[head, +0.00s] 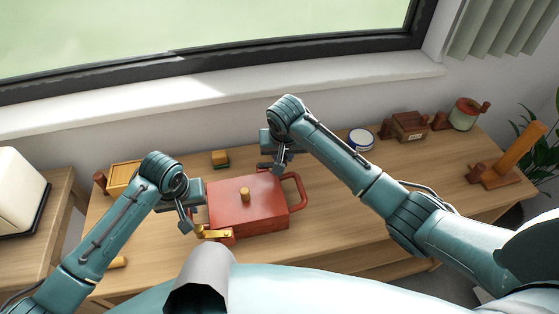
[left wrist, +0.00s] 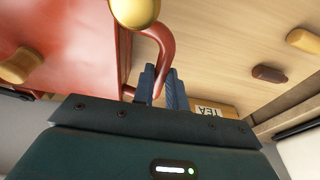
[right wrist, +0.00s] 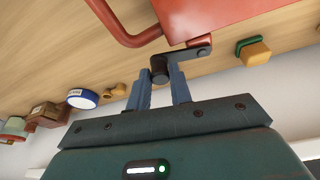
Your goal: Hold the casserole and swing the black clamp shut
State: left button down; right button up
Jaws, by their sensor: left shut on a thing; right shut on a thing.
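The red casserole (head: 243,206), a boxy pot with a lid and a wooden knob (head: 245,194), sits on the wooden table. My left gripper (head: 187,224) is shut on its left red handle (left wrist: 162,48), at the casserole's left side. A brass clamp (head: 215,234) is at the front left corner. The black clamp (right wrist: 186,60) sticks out from the back edge of the casserole as a bent lever with a round end. My right gripper (right wrist: 159,92) is shut on that end. In the head view my right gripper (head: 277,165) mostly hides the clamp.
A green-and-yellow block (head: 220,158) stands behind the casserole. A yellow box (head: 124,177) lies at the left. A blue-and-white tin (head: 361,140), a brown grinder box (head: 409,126) and a jar (head: 465,114) line the back right.

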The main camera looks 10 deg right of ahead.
jog(key=shift+f, duration=0.1)
dwell(0.4)
jog(key=shift+s, duration=0.1)
jog(key=s+m, duration=0.1)
jog(key=m, duration=0.1)
jog(key=a+m+h, duration=0.1)
jog(key=m, duration=0.1)
jog(key=s+a+m, duration=0.1)
jog(key=shift+s+f+m+g, duration=0.1)
jog(key=shift+s+m+g, duration=0.2)
jog(key=shift+m+g, duration=0.1)
jog(key=shift+s+a+m+h, duration=0.15)
jog(key=shift+m+h, duration=0.1)
jog(key=shift+m, duration=0.35)
jog(key=shift+s+d+m+h, duration=0.15)
jog(key=shift+m+h, duration=0.1)
jog(key=shift+m, duration=0.35)
jog(key=shift+a, duration=0.2)
jog(key=a+m+g, duration=0.1)
jog(key=m, duration=0.1)
jog(key=s+a+m+g, duration=0.1)
jog(key=a+m, duration=0.1)
jog(key=m, duration=0.1)
jog(key=shift+m+h, duration=0.3)
jog(key=shift+h, duration=0.1)
jog(key=shift+a+m, duration=0.3)
jog(key=shift+m, duration=0.4)
jog(key=o, duration=1)
jog(key=shift+w+d, duration=0.1)
jog(key=shift+d, duration=0.1)
